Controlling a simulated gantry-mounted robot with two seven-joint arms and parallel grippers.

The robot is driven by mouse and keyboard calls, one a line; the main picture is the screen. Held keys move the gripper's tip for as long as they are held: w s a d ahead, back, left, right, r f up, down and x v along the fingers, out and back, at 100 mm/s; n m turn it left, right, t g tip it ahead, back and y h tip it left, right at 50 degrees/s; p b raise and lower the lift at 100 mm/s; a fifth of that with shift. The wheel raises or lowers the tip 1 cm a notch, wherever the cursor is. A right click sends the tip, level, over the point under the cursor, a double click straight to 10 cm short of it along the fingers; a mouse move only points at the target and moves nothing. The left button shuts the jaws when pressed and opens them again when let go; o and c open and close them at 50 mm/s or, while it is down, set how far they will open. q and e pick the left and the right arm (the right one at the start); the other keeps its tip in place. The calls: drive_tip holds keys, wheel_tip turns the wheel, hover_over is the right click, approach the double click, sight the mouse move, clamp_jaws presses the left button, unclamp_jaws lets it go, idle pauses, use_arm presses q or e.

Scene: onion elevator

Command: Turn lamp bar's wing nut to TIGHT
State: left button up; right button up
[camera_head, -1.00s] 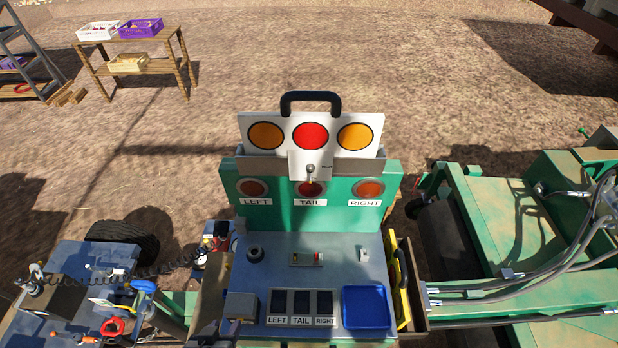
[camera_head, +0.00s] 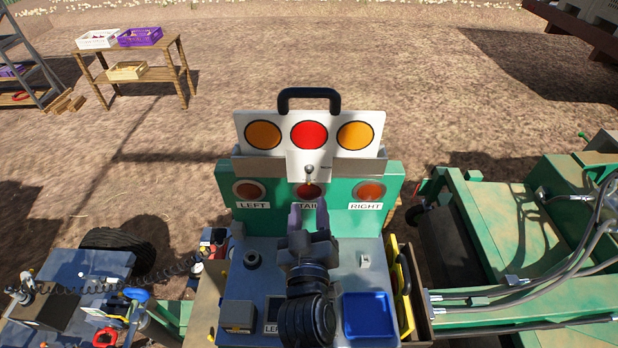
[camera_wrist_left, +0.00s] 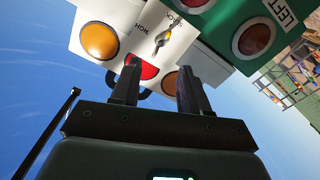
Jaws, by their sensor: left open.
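The white lamp bar (camera_head: 275,155), with two amber lamps, a red middle lamp and a black handle, stands in a grey holder on top of the green panel (camera_head: 390,215). Its small wing nut (camera_head: 310,172) sits on the white tab at the middle. The fingers (camera_wrist_left: 157,74) point towards the lamp bar. My right gripper is not in view.
My left arm covers part of the blue-grey bench and its switches. A blue tray (camera_head: 368,316) is at the bench's front right. A yellow item (camera_head: 396,275) stands along the right edge. Green machinery with hoses (camera_head: 520,280) lies further right.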

sight(309, 179)
use_arm(q)
drive_tip(key=w+p, duration=0.2)
drive_tip(key=w, duration=0.5)
drive_tip(key=shift+w+r, duration=0.1)
drive_tip(key=shift+w, duration=0.95)
clamp_jaws()
